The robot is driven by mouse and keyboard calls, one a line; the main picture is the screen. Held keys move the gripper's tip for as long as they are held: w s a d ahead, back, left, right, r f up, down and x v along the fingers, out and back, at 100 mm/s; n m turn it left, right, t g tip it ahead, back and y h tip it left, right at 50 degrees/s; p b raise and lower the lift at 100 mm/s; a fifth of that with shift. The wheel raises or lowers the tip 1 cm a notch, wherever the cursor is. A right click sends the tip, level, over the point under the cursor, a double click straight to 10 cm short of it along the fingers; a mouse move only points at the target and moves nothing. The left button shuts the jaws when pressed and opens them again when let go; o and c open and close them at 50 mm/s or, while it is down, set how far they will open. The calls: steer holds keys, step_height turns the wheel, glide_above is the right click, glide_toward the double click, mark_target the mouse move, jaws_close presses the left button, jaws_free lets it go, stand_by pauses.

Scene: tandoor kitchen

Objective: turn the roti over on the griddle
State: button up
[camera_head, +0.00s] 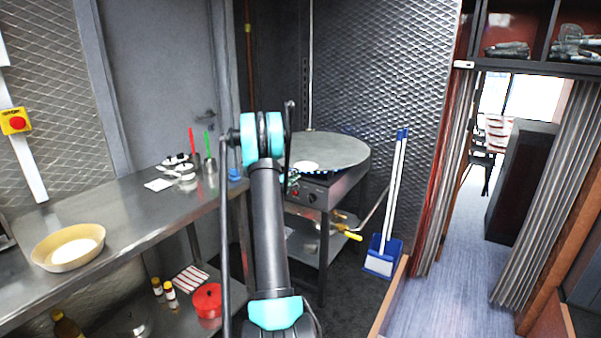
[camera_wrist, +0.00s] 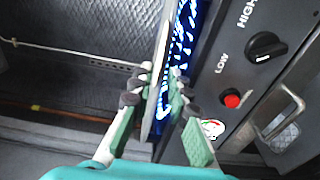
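The griddle (camera_head: 335,148) is a round grey plate on a metal stove with blue flames under its rim. In the wrist view the griddle (camera_wrist: 160,70) shows nearly edge-on, and I cannot make out the roti there. My gripper (camera_wrist: 158,100) is open, its green-padded fingers apart on either side of the griddle's rim. I cannot tell whether they touch it. In the head view my gripper (camera_head: 291,180) is small, at the griddle's front left.
The stove's knob (camera_wrist: 264,47) and red button (camera_wrist: 232,100) are close to the right finger. A steel counter (camera_head: 130,215) at left holds a wooden bowl (camera_head: 50,262) and utensils. A blue dustpan (camera_head: 384,255) stands right of the stove. Floor on the right is clear.

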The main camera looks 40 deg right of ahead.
steer(key=shift+x, duration=1.85)
steer(key=shift+c, duration=1.4)
jaws_close()
steer(key=s+a+r, duration=0.3)
steer(key=a, duration=0.3)
steer(key=s+a+r, duration=0.3)
steer(key=a+r, duration=0.1)
steer(key=a, duration=0.2)
steer(key=shift+a+r, duration=0.25)
steer(key=shift+a, duration=0.05)
steer(key=shift+s, duration=0.15)
